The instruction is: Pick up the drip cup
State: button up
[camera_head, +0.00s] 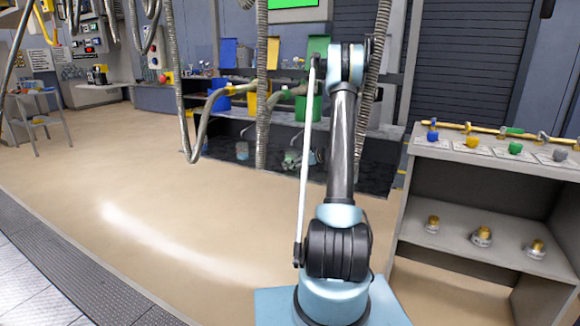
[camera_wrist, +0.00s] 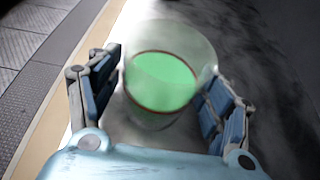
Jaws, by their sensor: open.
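The drip cup (camera_wrist: 165,85) shows in the wrist view as a clear, round cup with a bright green inside and a brown ring around the green. It lies between the two blue-grey fingers of my gripper (camera_wrist: 165,74). One finger is at the cup's left and one at its right. The fingers are spread open; I cannot tell whether either one touches the cup. The cup's underside is hidden. In the head view my arm stands in the middle, and I cannot make out my gripper or the cup behind it.
A grey shelf unit (camera_head: 470,213) at the right bears coloured valves on top and brass fittings below. Ribbed hoses (camera_head: 262,90) hang from above near the workbench. Blue (camera_head: 219,98) and green (camera_head: 307,107) bins stand at the bench. The tan floor (camera_head: 150,195) at the left is clear.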

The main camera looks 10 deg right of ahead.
jog(key=shift+c, duration=0.2)
jog(key=c, duration=1.2)
jog(key=shift+r, duration=0.2)
notch_tip(320, 180, up, 10)
jog(key=shift+f, duration=0.25)
